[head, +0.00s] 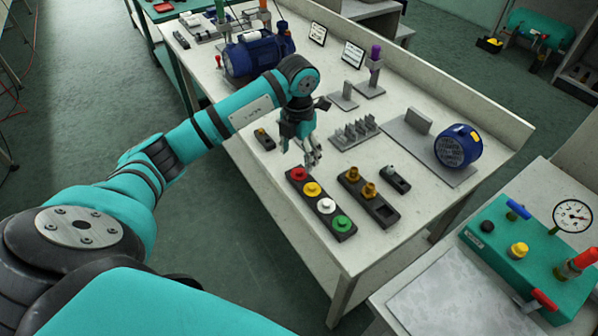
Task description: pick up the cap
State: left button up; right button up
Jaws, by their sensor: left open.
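A black tray (334,229) on the white bench holds a row of round coloured pieces that look like caps. They are a red cap (299,174), a yellow cap (312,189), a white cap (326,206) and a green cap (342,223). My left gripper (312,162) points down with its jaws open and empty. In the picture it is just behind and right of the red cap, at the tray's far end. I cannot tell its exact height above the bench. My right gripper is not in view.
Beside the caps, a dark holder (385,215) carries brass fittings and has an empty square slot. A small holder (396,179), a grey toothed rack (355,131) and a blue motor (457,146) stand nearby. The bench's front corner is clear.

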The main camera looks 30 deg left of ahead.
aim_at(298, 172)
pick_arm(q)
notch_tip(298, 172, down, 5)
jog(key=shift+r+p, duration=0.15)
jog(key=shift+p, duration=0.55)
jog(key=shift+f, duration=0.65)
jog(key=c, duration=1.3)
